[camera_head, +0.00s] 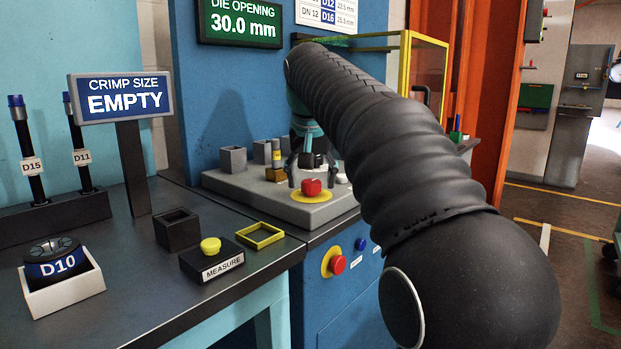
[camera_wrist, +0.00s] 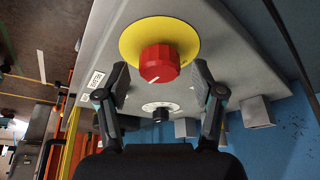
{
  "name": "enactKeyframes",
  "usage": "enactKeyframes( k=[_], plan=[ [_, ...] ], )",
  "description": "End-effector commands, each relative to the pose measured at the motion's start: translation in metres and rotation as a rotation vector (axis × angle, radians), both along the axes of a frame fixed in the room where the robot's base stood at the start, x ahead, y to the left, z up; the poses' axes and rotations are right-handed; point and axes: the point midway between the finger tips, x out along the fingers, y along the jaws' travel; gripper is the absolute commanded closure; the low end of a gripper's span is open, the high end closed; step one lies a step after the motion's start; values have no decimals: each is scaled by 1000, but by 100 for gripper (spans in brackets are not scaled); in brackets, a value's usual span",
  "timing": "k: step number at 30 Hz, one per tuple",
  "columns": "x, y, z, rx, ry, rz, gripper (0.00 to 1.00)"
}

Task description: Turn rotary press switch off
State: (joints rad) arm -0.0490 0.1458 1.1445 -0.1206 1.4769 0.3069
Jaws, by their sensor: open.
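A red rotary knob (camera_head: 311,187) with a white pointer line sits on a yellow disc on the grey panel of the blue machine. In the wrist view the knob (camera_wrist: 159,64) lies straight ahead, between and slightly beyond my fingertips, its line pointing down-left. My gripper (camera_wrist: 161,79) is open and empty, one finger to each side of the knob with gaps visible. In the head view my gripper (camera_head: 311,172) hangs just behind the knob, partly hidden by my arm. A small black knob on a white dial (camera_wrist: 160,110) sits nearer my palm.
Grey blocks (camera_head: 233,159) stand left of my gripper on the panel. A red button on a yellow ring (camera_head: 337,264) and a blue button (camera_head: 361,244) are on the machine's front. A sign reading EMPTY (camera_head: 124,101) and a yellow MEASURE button (camera_head: 211,246) stand on the left bench.

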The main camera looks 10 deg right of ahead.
Motion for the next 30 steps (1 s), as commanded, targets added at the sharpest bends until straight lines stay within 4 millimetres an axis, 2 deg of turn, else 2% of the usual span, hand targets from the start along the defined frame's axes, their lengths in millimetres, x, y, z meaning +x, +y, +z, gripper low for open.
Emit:
enactKeyframes(
  k=[8, 9, 16, 23, 30],
  plan=[
    [1, 0, -2, 0, 0, 0, 32],
    [1, 0, -2, 0, 0, 0, 35],
    [1, 0, -2, 0, 0, 0, 92],
    [1, 0, -2, 0, 1, 11, 92],
    [0, -1, -2, 1, 2, 99, 92]
  ],
)
